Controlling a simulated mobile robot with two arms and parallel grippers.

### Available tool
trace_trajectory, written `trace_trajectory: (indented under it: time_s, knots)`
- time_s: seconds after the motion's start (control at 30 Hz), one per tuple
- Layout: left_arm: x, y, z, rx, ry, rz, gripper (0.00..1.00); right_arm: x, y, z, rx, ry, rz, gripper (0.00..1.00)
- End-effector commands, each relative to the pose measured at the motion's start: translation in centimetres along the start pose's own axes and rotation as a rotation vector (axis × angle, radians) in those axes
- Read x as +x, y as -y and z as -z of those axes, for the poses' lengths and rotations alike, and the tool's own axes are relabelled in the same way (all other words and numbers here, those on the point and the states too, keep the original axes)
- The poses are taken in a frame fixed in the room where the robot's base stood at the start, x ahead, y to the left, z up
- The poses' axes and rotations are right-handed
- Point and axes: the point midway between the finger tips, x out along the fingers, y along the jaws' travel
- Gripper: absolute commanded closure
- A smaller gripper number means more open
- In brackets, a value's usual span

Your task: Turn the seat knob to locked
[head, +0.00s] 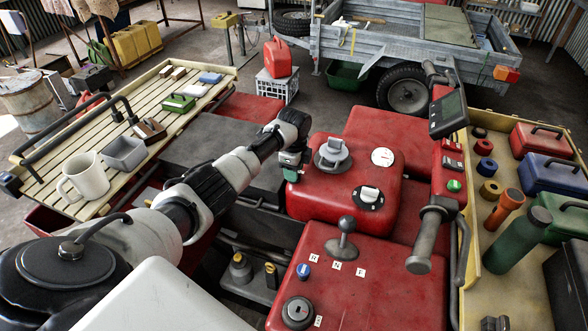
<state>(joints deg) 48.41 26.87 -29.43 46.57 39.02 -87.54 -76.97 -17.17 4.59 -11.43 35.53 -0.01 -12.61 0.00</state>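A white knob (369,194) on a round black base sits at the near right of the raised red panel of the quad. It looks like the seat knob, though I cannot read a label for it or tell its setting. A grey round cap with a raised grip (332,154) stands further back, beside a white round dial (382,157). My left gripper (291,172) is at the left edge of the red panel, left of the grey cap and apart from the white knob. Its fingers are small and dark, and their opening is not clear. My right gripper is not in view.
A gear lever (346,240) rises from the nearer red panel, beside a key switch (298,311). A handlebar grip (405,240) and display (447,114) stand at the right. A slatted rack (205,72) holds a mug at the left. A tray with bottles (470,205) is at the right.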

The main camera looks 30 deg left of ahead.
Motion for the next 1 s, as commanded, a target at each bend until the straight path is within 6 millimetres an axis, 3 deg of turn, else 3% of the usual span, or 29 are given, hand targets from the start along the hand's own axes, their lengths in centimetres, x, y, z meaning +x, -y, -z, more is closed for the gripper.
trace_trajectory:
  time_s: [0.27,0.7,1.0]
  knots:
    - [-1.3,0.1,0.0,0.000,0.000,0.002,0.61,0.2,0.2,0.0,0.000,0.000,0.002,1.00]
    - [-9.3,0.1,0.0,0.000,0.000,0.003,0.61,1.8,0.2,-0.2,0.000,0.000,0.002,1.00]
    - [-10.8,0.0,0.0,0.000,0.000,0.000,0.61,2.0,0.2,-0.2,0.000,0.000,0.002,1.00]
